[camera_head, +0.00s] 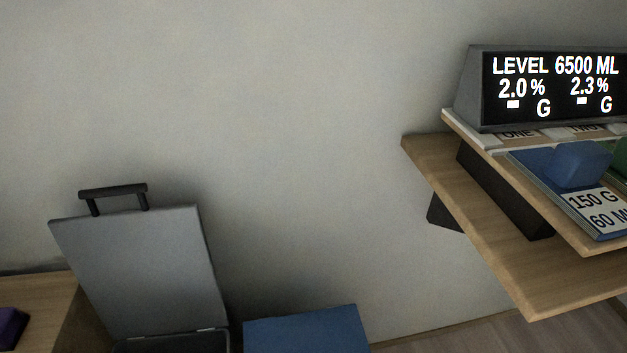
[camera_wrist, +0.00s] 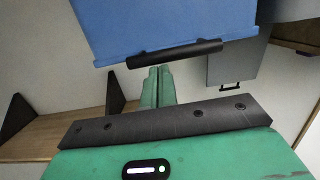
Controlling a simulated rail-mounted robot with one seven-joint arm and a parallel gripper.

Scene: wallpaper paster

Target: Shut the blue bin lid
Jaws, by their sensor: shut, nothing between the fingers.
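A flat blue panel, which looks like the blue bin lid (camera_head: 305,332), shows at the bottom edge of the head view; the rest is cut off. In the wrist view the blue lid (camera_wrist: 165,22) fills the upper middle, with a black bar handle (camera_wrist: 175,53) along its lower edge. My gripper (camera_wrist: 157,72) is shut and empty, its green fingers together. The fingertips appear right at the handle in the picture; whether they touch it I cannot tell. The gripper does not show in the head view. The lid's angle and the bin body are not clear.
A grey bin lid (camera_head: 140,270) with a black handle stands open left of the blue panel; it also shows in the wrist view (camera_wrist: 228,68). A wooden shelf (camera_head: 480,240) with a display (camera_head: 550,88) and a blue block (camera_head: 578,165) juts out at right. Bare wall lies between.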

